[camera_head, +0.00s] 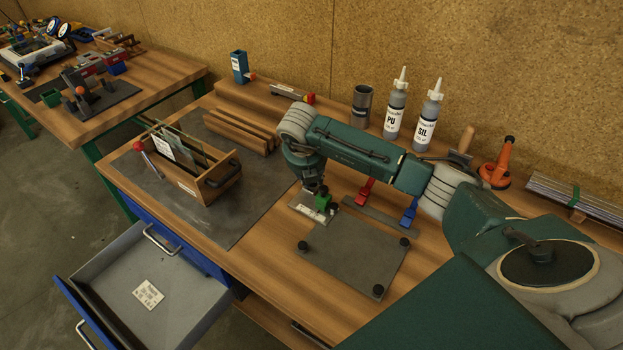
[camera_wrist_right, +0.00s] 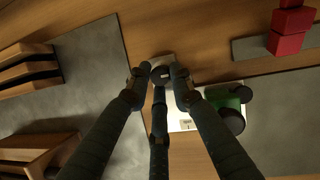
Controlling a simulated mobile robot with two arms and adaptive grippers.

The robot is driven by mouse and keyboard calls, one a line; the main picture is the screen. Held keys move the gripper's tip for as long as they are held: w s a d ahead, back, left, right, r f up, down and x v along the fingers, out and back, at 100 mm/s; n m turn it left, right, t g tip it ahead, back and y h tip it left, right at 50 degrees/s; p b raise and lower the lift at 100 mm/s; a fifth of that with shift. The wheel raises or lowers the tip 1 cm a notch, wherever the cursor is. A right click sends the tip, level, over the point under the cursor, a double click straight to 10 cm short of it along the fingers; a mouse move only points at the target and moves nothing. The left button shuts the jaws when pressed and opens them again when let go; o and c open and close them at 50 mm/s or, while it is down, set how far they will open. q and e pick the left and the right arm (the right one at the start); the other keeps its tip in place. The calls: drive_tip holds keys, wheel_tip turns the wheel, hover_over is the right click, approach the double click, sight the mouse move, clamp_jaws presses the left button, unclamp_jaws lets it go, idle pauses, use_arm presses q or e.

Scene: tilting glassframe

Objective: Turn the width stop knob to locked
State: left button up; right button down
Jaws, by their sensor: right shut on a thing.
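A small light metal plate (camera_head: 306,208) with dark markings lies on the bench beside a dark flat base plate (camera_head: 352,258). My right gripper (camera_head: 314,190) points down over its far end. In the right wrist view, the dark fingers of the right gripper (camera_wrist_right: 160,82) are closed around a small round grey knob (camera_wrist_right: 161,72) with a pale mark on its top. A green block with a dark knob (camera_wrist_right: 230,108) sits just beside the fingers, and it also shows in the head view (camera_head: 323,202). The fingers partly hide the knob and the plate. My left gripper is out of view.
A red clamp (camera_head: 366,192) and a blue clamp (camera_head: 409,217) stand behind the base plate. A wooden box (camera_head: 205,187) with panes stands left on a grey mat (camera_head: 245,212). Two bottles (camera_head: 395,115) stand at the back. An open drawer (camera_head: 150,290) juts out at lower left.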

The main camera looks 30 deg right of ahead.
drive_tip(key=shift+w+d+r, duration=0.2)
drive_tip(key=shift+d+r, duration=0.15)
drive_tip(key=c, duration=1.6)
unclamp_jaws()
drive_tip(key=shift+s+f, duration=0.1)
drive_tip(key=shift+f, duration=0.1)
drive_tip(key=shift+s+a+r, duration=0.1)
drive_tip(key=shift+a+r, duration=0.15)
drive_tip(key=shift+r, duration=0.2)
drive_tip(key=v, duration=1.1)
